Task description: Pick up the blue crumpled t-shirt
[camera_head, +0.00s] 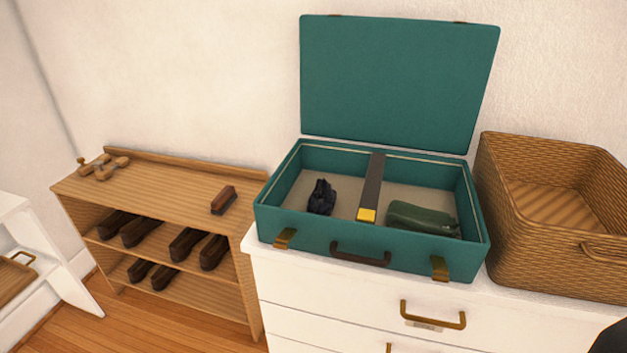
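A small crumpled dark navy cloth (321,197), which looks like the blue t-shirt, lies in the left half of an open teal suitcase (300,234). It sits on the beige lining, left of the dark centre strap, and appears apart from the walls. Neither of my grippers can be made out in the head view. A black rounded shape cut off at the lower right corner may be part of my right arm.
The suitcase stands on a white dresser (300,292), lid raised against the wall. A green pouch (423,218) lies in its right half. A wicker basket (510,246) stands close on the right. A wooden shoe rack (160,196) with a brush (223,200) is left.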

